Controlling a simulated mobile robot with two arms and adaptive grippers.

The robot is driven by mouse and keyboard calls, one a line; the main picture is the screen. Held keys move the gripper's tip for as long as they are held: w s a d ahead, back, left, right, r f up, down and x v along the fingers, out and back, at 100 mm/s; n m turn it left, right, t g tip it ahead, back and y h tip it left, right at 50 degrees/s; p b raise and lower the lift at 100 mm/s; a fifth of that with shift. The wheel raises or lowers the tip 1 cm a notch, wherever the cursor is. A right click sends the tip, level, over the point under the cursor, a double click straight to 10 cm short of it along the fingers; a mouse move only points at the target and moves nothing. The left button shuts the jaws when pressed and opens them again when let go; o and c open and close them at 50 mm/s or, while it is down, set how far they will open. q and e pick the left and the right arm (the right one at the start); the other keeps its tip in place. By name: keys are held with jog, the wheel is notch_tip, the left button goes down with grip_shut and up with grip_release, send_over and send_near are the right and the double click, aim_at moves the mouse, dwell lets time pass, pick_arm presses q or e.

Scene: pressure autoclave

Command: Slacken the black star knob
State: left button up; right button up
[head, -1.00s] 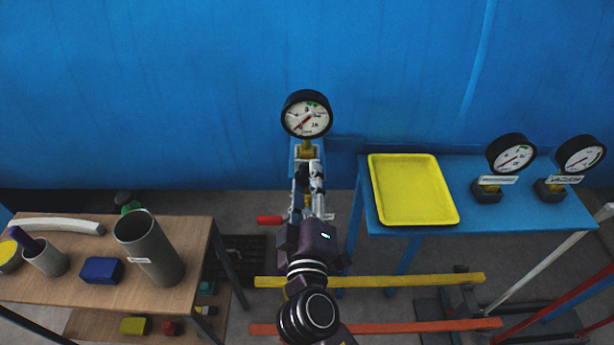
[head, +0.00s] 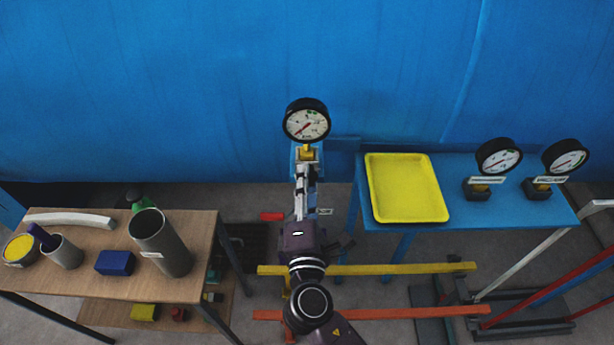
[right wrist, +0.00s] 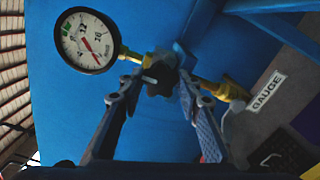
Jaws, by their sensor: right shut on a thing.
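The black star knob (right wrist: 160,76) shows in the right wrist view, on the brass fitting (right wrist: 208,87) beside the pressure gauge (right wrist: 88,41). My right gripper (right wrist: 157,84) has one finger on each side of the knob and is shut on it. In the head view, the same gauge (head: 307,121) stands upright above my right gripper (head: 305,178). There the gripper hides the knob. My left gripper is not in view.
A red handle (head: 272,216) is left of my right gripper. A blue table (head: 465,205) at right bears a yellow tray (head: 408,190) and two gauges (head: 499,157) (head: 565,158). A wooden table (head: 95,275) at left bears a grey cylinder (head: 162,243) and other items.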

jog(key=n+p, duration=0.7)
jog(key=n, duration=0.4)
jog(key=shift+r, duration=0.15)
jog(key=shift+n, duration=0.4)
jog(key=o, duration=1.2)
jog(key=shift+c, duration=0.2)
jog(key=s, duration=1.2)
